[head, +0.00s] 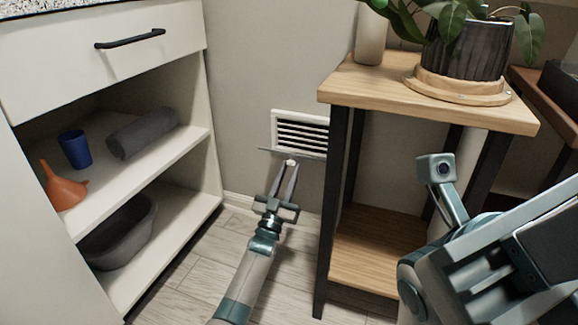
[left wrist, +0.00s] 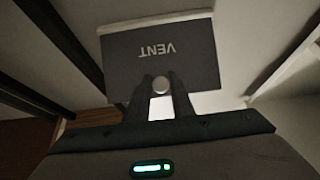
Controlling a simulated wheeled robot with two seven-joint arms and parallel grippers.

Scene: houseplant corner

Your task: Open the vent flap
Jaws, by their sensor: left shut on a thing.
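The white louvred vent (head: 301,127) is low on the wall between the cabinet and the plant stand, and its slats show. The flap (head: 268,150) appears as a thin edge jutting out at the vent's lower part. In the left wrist view the flap (left wrist: 190,62) is a dark grey panel with upside-down "VENT" lettering. Its round pale knob (left wrist: 160,85) also shows in the head view (head: 290,162). My left gripper (head: 289,170) is shut on the knob, one finger on each side. My right gripper's fingers are not in view.
The white cabinet (head: 208,150) stands left, with a blue cup (head: 74,149), orange funnel (head: 62,188), rolled grey cloth (head: 143,133) and grey basin (head: 120,232) on its shelves. The wooden plant stand (head: 375,93) stands close on the right. Floor between them is clear.

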